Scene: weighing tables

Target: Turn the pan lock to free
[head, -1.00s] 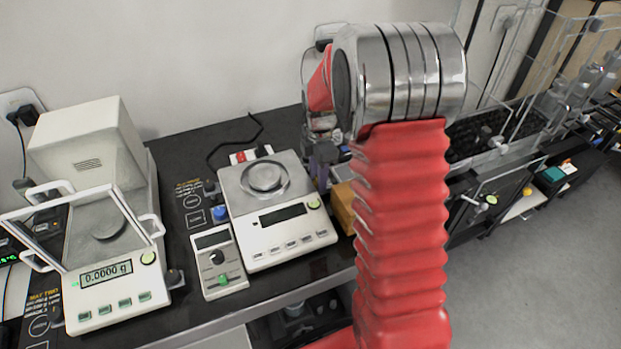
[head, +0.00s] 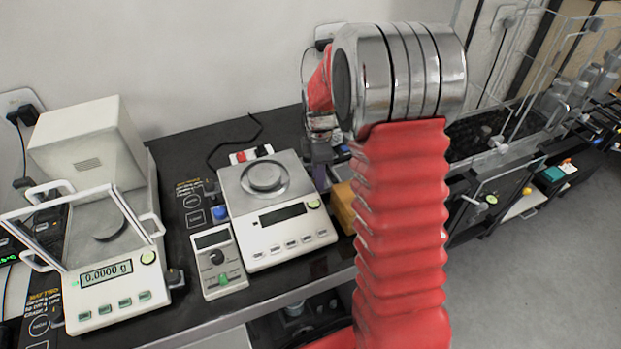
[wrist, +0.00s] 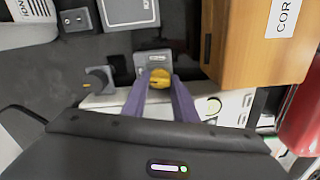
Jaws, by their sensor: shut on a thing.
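A yellow knob (wrist: 159,77), apparently the pan lock, sits at the front of a small grey block (wrist: 150,59) in the wrist view. My gripper (wrist: 160,84) has its purple fingers on both sides of the knob, shut on it. I cannot read the knob's setting. In the head view my gripper (head: 321,172) is behind the right side of the front balance (head: 290,238), mostly covered by my arm. The knob is hidden there. The balance's round pan (head: 265,178) is empty and its display is dark.
A brown box (wrist: 258,45) stands close to the right of my gripper in the wrist view. A grey hook-shaped piece (wrist: 99,79) is to the left. In the head view, a second balance (head: 113,290) reads 0.0000 g, and a grey handheld box (head: 218,262) lies between the balances.

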